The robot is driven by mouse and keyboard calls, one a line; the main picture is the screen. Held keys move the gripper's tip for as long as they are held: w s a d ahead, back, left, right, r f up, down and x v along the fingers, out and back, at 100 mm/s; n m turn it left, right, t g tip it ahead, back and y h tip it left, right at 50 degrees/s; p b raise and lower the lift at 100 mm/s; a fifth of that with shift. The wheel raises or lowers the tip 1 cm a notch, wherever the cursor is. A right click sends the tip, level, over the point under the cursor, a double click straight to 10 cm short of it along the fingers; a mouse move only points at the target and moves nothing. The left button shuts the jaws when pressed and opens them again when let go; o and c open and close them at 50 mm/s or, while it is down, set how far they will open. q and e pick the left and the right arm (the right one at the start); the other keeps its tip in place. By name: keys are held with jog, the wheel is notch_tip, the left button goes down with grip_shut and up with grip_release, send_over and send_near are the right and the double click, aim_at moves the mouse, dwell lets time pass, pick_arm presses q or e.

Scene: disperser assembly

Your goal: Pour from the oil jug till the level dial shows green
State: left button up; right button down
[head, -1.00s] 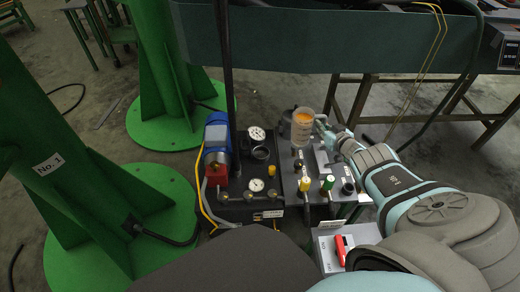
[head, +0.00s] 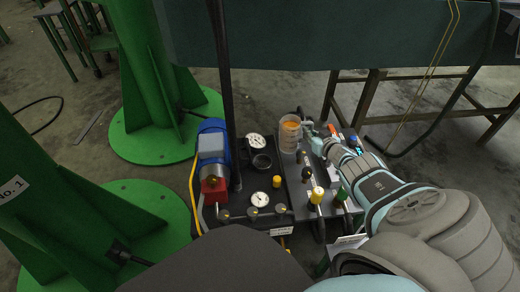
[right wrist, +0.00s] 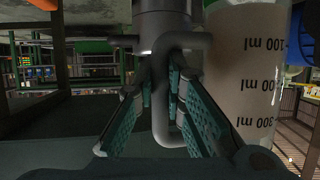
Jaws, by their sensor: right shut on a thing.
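The oil jug (head: 290,137) is a clear container with orange oil, standing about upright over the right part of the machine in the head view. My right gripper (head: 309,131) is at its right side. In the right wrist view the jug's wall (right wrist: 245,75) with ml marks fills the right, and my right gripper (right wrist: 168,115) is closed around a grey curved handle (right wrist: 163,125). Two round white dials, one at the back (head: 257,141) and one in front (head: 260,199), sit left of the jug; their colours are too small to read. My left gripper is out of view.
A dark round opening (head: 262,163) lies between the dials. A blue motor (head: 212,140) and a dark upright post (head: 224,80) stand left of it. Green columns rise at the left.

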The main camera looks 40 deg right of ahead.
aim_at(296, 134)
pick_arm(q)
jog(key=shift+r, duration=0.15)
pick_arm(e)
jog(key=shift+s+r, duration=0.1)
jog(key=shift+r, duration=0.1)
